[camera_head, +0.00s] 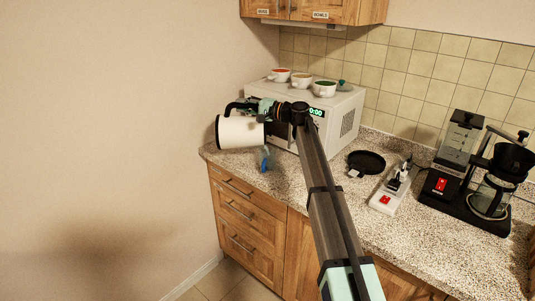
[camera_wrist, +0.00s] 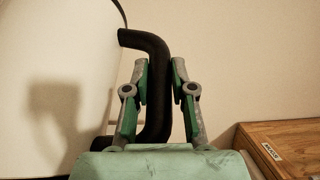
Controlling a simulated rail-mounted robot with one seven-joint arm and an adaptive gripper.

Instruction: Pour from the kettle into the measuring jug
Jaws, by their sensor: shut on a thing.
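The kettle (camera_head: 240,132) is cream with black ends and a black handle (camera_head: 233,107). In the head view it hangs in the air on its side, left of the microwave and near the counter's left end. My gripper (camera_head: 262,105) is shut on the handle. In the wrist view the black handle (camera_wrist: 155,85) runs between the fingers of my gripper (camera_wrist: 160,85), and the kettle's pale body (camera_wrist: 50,80) fills the left. A small blue thing (camera_head: 265,160) stands on the counter below the kettle; I cannot tell whether it belongs to the measuring jug. No liquid shows.
A white microwave (camera_head: 345,115) with several cups on top stands behind my gripper. On the counter (camera_head: 330,190) are a black round dish (camera_head: 366,162), a power strip (camera_head: 390,195) and a coffee maker (camera_head: 490,185). Wall cabinets (camera_head: 350,10) hang above. Left of the counter is open floor space.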

